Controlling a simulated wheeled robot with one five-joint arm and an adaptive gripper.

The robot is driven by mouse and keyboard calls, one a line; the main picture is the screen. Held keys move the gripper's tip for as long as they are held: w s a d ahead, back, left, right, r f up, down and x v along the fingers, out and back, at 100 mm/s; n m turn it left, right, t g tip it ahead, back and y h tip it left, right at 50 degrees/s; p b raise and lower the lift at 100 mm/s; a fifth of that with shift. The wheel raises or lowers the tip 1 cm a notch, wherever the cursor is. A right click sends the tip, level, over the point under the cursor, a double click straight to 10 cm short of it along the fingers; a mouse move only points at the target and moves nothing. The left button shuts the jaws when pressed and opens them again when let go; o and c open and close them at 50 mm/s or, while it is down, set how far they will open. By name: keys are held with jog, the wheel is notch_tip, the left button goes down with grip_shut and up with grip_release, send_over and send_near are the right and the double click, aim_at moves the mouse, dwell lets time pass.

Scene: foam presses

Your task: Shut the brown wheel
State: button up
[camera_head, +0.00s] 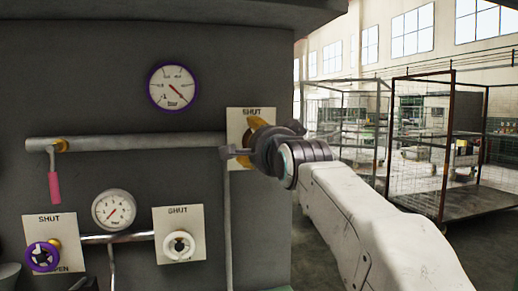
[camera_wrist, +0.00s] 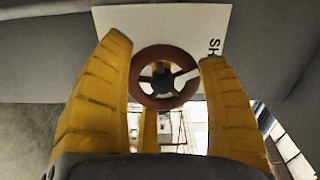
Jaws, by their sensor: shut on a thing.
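The brown wheel (camera_wrist: 162,103) shows in the wrist view as a round rim with spokes, in front of a pale plate (camera_wrist: 112,22). My gripper (camera_wrist: 164,58) has its ridged yellow fingers on both sides of the rim and is shut on the wheel. In the head view my gripper (camera_head: 252,138) is at the plate marked SHUT (camera_head: 238,118), at the right end of the dark panel. The wheel's pointer position cannot be made out.
A purple wheel (camera_head: 42,257) and a white wheel (camera_head: 179,246) sit lower left. A pink-handled lever (camera_head: 54,187) hangs from the grey pipe (camera_head: 140,142). Two gauges, purple-rimmed (camera_head: 173,86) and white (camera_head: 114,210), are on the panel. Mesh cages (camera_head: 420,150) stand right.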

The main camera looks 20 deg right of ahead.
jog(key=m, duration=0.4)
jog(key=shift+a, duration=0.1)
jog(key=shift+r+m, duration=0.15)
jog(key=shift+m, duration=0.25)
jog(key=shift+r+m, duration=0.2)
jog(key=shift+m, duration=0.1)
jog(key=o, duration=1.1)
jog(key=shift+a+f, duration=0.1)
jog(key=shift+o, duration=0.2)
jog(key=shift+s, duration=0.1)
jog(key=s, duration=1.1)
jog(key=shift+s, duration=0.4)
